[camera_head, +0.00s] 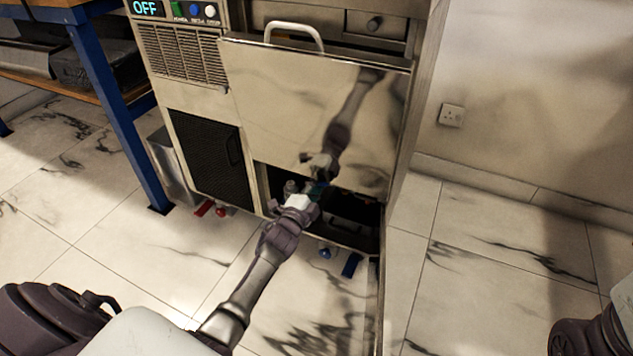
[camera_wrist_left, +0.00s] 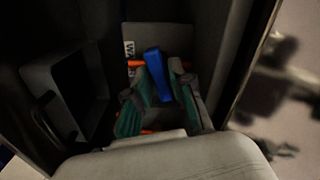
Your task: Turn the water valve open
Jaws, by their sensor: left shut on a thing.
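The water valve shows a blue lever handle (camera_wrist_left: 157,76) in the left wrist view, in a dark recess next to orange pipe parts (camera_wrist_left: 136,64). A partly hidden label (camera_wrist_left: 129,49) reading "WA" is behind it. My left gripper (camera_wrist_left: 162,95) has its teal-padded fingers on either side of the handle and is shut on it. The handle looks nearly upright in that view, slightly tilted. In the head view my left gripper (camera_head: 318,188) reaches into the cabinet's low opening, where the handle is mostly hidden. My right gripper is out of view.
The cabinet's light panel (camera_head: 305,110) with a metal handle (camera_head: 293,34) hangs above the opening and mirrors my arm. A display (camera_head: 145,7) reads OFF. Red (camera_head: 204,208) and blue (camera_head: 351,265) pieces show near the cabinet base. A blue-legged bench (camera_head: 105,95) stands left. Floor at right is clear.

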